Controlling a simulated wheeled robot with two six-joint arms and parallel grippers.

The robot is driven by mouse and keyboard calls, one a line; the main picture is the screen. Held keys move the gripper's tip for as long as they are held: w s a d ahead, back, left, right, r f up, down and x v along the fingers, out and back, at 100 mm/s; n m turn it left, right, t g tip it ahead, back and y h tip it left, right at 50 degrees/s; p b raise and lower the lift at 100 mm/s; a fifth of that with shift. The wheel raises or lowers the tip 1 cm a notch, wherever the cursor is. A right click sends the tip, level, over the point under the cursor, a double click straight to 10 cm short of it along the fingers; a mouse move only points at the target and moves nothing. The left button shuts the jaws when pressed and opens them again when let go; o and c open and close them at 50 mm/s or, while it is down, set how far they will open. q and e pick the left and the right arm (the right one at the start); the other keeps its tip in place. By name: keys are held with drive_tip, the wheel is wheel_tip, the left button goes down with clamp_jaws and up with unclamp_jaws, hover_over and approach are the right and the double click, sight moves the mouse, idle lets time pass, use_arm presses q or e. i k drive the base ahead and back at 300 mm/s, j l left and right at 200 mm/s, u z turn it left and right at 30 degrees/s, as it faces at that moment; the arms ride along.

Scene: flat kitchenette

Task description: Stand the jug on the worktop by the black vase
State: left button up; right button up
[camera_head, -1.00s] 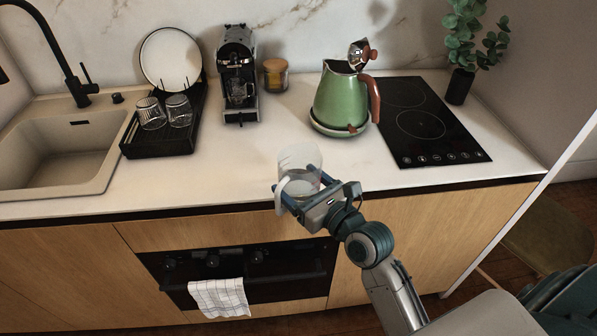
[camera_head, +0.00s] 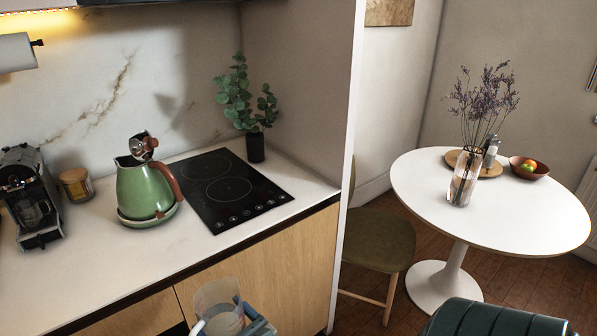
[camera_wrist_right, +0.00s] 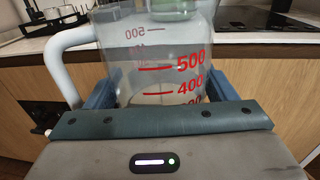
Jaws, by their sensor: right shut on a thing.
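The jug (camera_head: 218,306) is a clear measuring jug with red marks and a pale handle. My right gripper (camera_head: 236,324) is shut on it and holds it upright at the bottom of the head view, in front of the cupboard fronts. In the right wrist view the jug (camera_wrist_right: 165,55) sits between the two blue fingers, its handle to the left. The black vase (camera_head: 256,147) holds green leafy stems and stands at the back right of the worktop (camera_head: 105,248), behind the hob. My left gripper is not in view.
The black hob (camera_head: 226,190) lies before the vase. A green kettle (camera_head: 143,190) stands left of the hob, with an amber jar (camera_head: 75,185) and coffee machine (camera_head: 30,198) further left. A wall edge (camera_head: 348,150) bounds the worktop's right end. The worktop's front strip is clear.

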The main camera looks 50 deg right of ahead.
sight(289, 185)
drive_tip(key=i+l+z, duration=0.15)
drive_tip(key=l+z, duration=0.3)
drive_tip(key=i+l+z, duration=0.15)
drive_tip(key=z, duration=0.3)
